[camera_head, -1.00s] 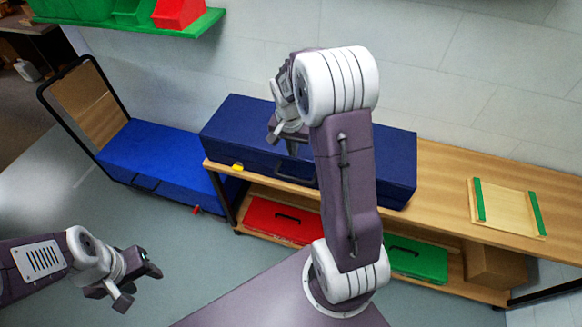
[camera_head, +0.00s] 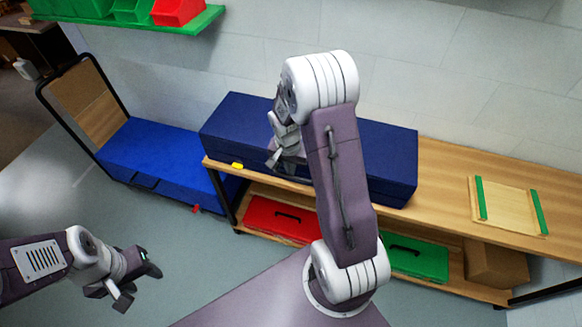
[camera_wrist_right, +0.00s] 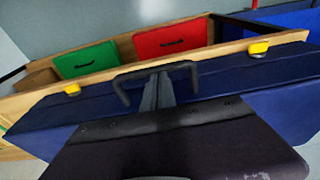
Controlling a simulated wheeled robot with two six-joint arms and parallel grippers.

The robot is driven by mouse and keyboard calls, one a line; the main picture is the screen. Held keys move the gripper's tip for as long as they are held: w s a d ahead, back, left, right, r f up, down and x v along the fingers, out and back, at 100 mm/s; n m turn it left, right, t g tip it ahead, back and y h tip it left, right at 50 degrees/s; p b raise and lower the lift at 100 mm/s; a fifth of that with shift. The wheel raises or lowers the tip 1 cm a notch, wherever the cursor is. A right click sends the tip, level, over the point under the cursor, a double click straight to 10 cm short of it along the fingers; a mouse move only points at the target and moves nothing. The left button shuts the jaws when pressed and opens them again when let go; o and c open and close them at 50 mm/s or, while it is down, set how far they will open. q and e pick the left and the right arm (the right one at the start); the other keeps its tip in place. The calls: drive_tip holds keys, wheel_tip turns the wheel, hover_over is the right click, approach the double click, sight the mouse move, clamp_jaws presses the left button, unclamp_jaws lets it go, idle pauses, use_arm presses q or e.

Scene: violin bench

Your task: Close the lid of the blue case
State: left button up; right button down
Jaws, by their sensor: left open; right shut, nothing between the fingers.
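The dark blue case (camera_head: 385,150) lies along the wooden bench. Its lid looks down on the body, with a seam along the front; my right arm hides its middle. In the right wrist view its blue surface (camera_wrist_right: 215,85) carries a black handle (camera_wrist_right: 122,92) and two yellow latches (camera_wrist_right: 258,48). My right gripper (camera_head: 274,162) is shut and empty over the front part of the case; in the right wrist view its fingers (camera_wrist_right: 158,92) overlap the handle. Contact cannot be told. My left gripper (camera_head: 140,286) is open and empty, low at the left.
A brighter blue box (camera_head: 155,155) stands on the floor left of the bench, by a framed panel (camera_head: 85,100). Red (camera_head: 280,221) and green (camera_head: 418,260) cases lie on the lower shelf. A wooden tray with green edges (camera_head: 508,206) lies on the bench (camera_head: 440,165) at right.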

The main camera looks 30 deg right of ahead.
drive_tip(key=shift+s+a+f, duration=0.35)
drive_tip(key=shift+s+f, duration=0.35)
use_arm(q)
drive_tip(key=r+p, duration=0.2)
drive_tip(key=p, duration=0.1)
drive_tip(key=shift+w+d, duration=0.1)
drive_tip(key=shift+d, duration=0.1)
use_arm(e)
wheel_tip(320, 180, up, 14)
drive_tip(key=w, duration=0.1)
drive_tip(key=shift+w+d, duration=0.3)
drive_tip(key=shift+d, duration=0.05)
use_arm(q)
drive_tip(key=shift+r, duration=0.1)
use_arm(e)
drive_tip(key=shift+s, duration=0.1)
